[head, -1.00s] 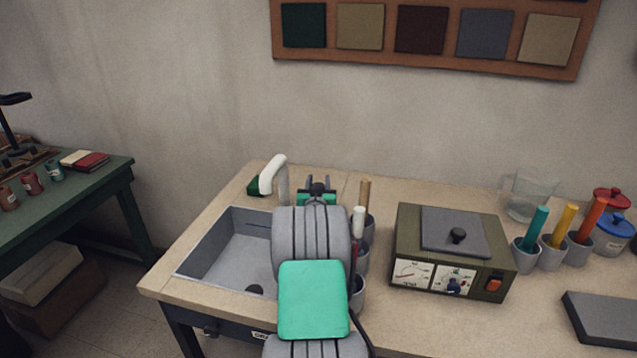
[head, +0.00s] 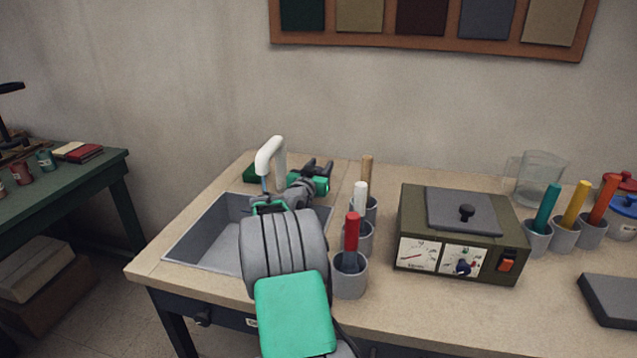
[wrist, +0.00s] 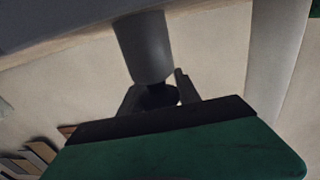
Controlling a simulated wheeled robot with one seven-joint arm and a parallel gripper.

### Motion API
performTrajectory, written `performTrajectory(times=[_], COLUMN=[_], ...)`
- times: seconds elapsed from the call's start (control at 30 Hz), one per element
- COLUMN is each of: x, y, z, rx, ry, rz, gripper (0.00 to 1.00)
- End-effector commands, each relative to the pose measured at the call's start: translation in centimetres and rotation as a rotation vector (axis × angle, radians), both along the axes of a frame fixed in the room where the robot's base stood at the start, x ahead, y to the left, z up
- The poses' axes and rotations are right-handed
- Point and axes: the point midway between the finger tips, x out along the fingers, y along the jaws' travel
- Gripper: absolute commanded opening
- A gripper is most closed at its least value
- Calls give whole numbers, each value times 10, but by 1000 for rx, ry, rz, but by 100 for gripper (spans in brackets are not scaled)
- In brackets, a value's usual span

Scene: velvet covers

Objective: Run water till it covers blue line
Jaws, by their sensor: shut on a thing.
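The grey sink (head: 208,228) is set into the bench's left end, and a white faucet (head: 271,150) arches over it. A thin blue stream of water (head: 264,186) falls from the spout. My arm covers the sink's right part; I cannot make out the blue line or the water level. My gripper (head: 318,166) is behind the sink, right of the faucet. In the wrist view my gripper (wrist: 155,98) is shut on a dark knob (wrist: 160,94) at the end of a grey cylinder (wrist: 145,48).
Several grey cups with coloured handles, one red (head: 352,232), stand right of my arm. An olive box with dials (head: 455,240) stands beyond them, and a clear jug (head: 540,180) is at the back right. A dark green block (head: 252,173) lies behind the sink.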

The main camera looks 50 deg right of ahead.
Motion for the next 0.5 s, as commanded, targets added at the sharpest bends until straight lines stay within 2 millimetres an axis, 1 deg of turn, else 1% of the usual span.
performTrajectory(times=[0.03, 0.23, 0.47, 0.5], x=[2, -2, -2, -2], y=[1, 0, 0, 0], z=[-6, 0, 1, 1], rx=[-2, 3, 3, 3], ry=[-4, -6, -4, -4], rz=[-18, -59, -58, -58], gripper=[0, 0, 0, 42])
